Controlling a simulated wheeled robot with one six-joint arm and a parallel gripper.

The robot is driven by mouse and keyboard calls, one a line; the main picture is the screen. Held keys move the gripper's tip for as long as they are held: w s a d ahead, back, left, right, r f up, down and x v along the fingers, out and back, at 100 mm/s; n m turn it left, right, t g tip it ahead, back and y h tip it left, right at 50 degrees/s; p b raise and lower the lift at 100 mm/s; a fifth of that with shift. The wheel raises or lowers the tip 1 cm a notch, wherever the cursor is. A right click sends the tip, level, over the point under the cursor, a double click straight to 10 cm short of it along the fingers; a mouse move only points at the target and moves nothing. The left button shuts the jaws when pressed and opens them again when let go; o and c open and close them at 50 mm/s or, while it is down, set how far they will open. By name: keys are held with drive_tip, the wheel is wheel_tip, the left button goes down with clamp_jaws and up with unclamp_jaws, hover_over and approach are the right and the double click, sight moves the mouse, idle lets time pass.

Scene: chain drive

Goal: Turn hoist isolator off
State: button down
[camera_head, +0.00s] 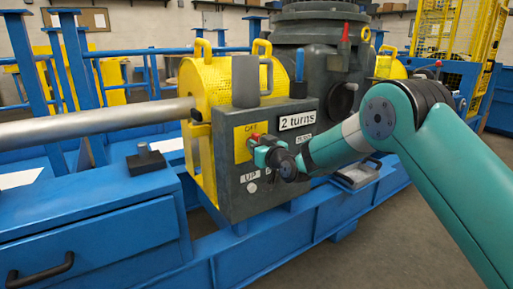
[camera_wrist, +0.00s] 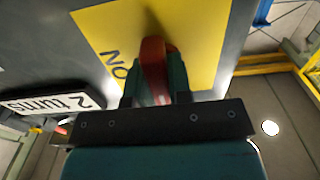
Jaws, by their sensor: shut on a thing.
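The hoist isolator is a red handle (camera_wrist: 153,62) on a yellow plate (camera_wrist: 205,35). In the wrist view, the letters "ON" show upside down on the plate, left of the handle; other lettering there is hidden. My gripper (camera_wrist: 154,88) has a finger on each side of the handle and is shut on it. In the head view, the yellow plate (camera_head: 242,151) is on the front of a dark grey box (camera_head: 228,191). My gripper (camera_head: 260,150) is at the plate's right edge, covering most of the handle; only a bit of red shows.
A "2 turns" sign (camera_head: 297,120) is right of the plate, with "UP" lettering and a round button (camera_head: 252,187) below. A grey cylinder (camera_head: 245,82) and a blue-topped lever (camera_head: 299,66) stand on top. A yellow guard (camera_head: 207,82) and shaft (camera_head: 90,123) lie left.

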drive_tip(key=shift+f, duration=0.1)
drive_tip(key=c, duration=1)
unclamp_jaws()
drive_tip(key=shift+d, duration=0.1)
drive_tip(key=shift+c, duration=0.2)
drive_tip(key=b+v, duration=0.2)
drive_tip(key=v, duration=1.5)
drive_tip(key=shift+s+b, duration=0.2)
drive_tip(key=shift+b, duration=0.2)
